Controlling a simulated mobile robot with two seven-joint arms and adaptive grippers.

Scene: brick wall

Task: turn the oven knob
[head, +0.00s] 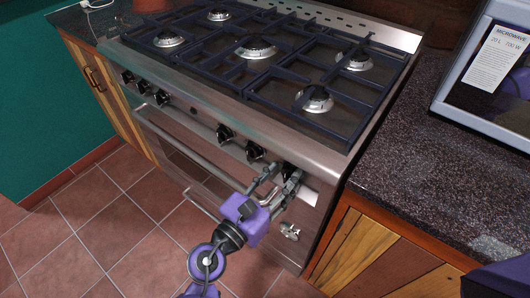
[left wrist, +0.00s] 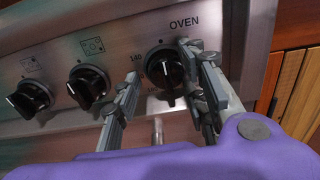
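The oven knob (left wrist: 165,69) is a round black knob under the word OVEN, at the right end of the stove's front panel. My left gripper (left wrist: 158,85) is open, with one finger on each side of the knob in the left wrist view. The left finger sits lower and farther from the knob; the right finger is close to its right edge, and I cannot tell whether it touches. In the head view the purple left gripper (head: 277,180) reaches the panel's right end and partly covers the knob. My right gripper does not show.
Two more black knobs (left wrist: 88,85) (left wrist: 30,98) sit left of the oven knob. The oven door handle (head: 180,142) runs below the panel. A dark counter (head: 430,150) with a microwave (head: 490,70) stands at the right. Tiled floor (head: 120,225) lies open in front.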

